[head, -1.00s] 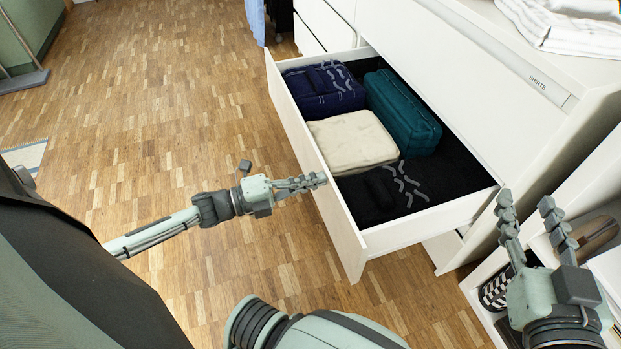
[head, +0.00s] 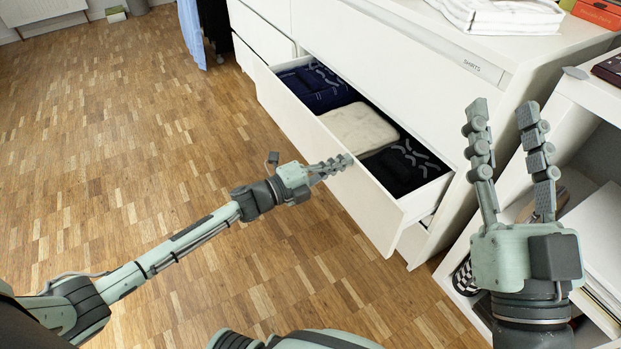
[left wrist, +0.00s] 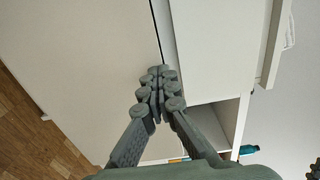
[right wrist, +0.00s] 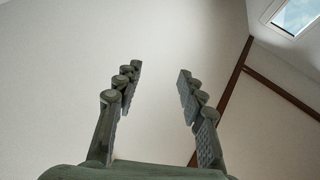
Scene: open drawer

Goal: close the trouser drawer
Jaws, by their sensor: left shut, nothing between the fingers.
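The white trouser drawer (head: 377,208) is partly open, pulled out of the white dresser (head: 430,60). Inside it lie a dark blue folded bundle (head: 318,88), a cream bundle (head: 358,130) and a black one (head: 405,168) with grey wavy lines. My left gripper (head: 345,160) is shut and empty, its fingertips at the outer face of the drawer front near the middle; it also shows in the left wrist view (left wrist: 160,80). Whether the tips press on it is hard to tell. My right gripper (head: 502,112) is open and empty, raised to the right of the drawer.
A white shelf unit (head: 566,95) with shoes and papers stands right of the dresser, below and behind my right gripper. Folded white cloth (head: 500,14) lies on the dresser top. Blue cloth (head: 192,30) hangs at the back. The wooden floor left of the drawer is clear.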

